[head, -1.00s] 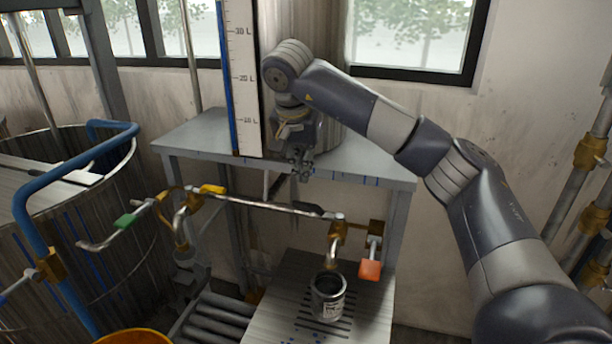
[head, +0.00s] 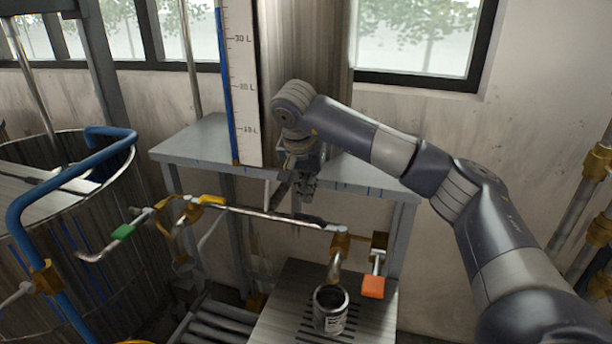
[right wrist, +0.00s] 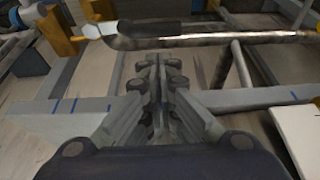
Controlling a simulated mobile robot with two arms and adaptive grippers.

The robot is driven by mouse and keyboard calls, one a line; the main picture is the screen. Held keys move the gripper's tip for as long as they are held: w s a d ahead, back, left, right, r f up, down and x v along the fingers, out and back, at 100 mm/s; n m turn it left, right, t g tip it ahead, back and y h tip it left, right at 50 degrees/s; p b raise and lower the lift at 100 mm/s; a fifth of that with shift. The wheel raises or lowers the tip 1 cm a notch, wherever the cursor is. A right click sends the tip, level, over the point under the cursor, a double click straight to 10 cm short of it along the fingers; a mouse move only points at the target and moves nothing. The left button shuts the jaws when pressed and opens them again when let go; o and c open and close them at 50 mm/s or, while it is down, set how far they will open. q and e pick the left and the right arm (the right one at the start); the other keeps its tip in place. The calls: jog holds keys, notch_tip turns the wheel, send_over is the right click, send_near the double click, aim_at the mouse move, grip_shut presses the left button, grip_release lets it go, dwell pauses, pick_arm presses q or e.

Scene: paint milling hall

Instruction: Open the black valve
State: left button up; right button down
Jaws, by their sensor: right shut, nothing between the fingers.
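The black valve handle (head: 308,218) lies along the metal pipe (head: 262,212), near its brass fitting at the right end. In the right wrist view the black handle (right wrist: 150,33) shows ahead of my fingertips, along the pipe. My right gripper (head: 305,190) is shut and empty, pointing down in front of the grey table edge, just above the pipe. In the right wrist view its closed fingers (right wrist: 156,80) appear short of the handle, with a gap visible. My left gripper is not in view.
Other handles are near: yellow (head: 212,200), green (head: 123,232) and orange (head: 373,287). An open can (head: 331,312) stands under the right spout on a slotted stand. The grey table (head: 195,145) and a steel vat (head: 110,270) with blue pipe limit room.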

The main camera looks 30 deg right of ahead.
aim_at(319, 223)
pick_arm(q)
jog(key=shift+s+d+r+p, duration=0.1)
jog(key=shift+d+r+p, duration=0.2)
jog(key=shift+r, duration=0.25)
pick_arm(e)
jog(key=x, duration=0.4)
jog(key=shift+f, duration=0.1)
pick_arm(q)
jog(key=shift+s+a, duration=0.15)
pick_arm(e)
jog(key=shift+w, duration=0.15)
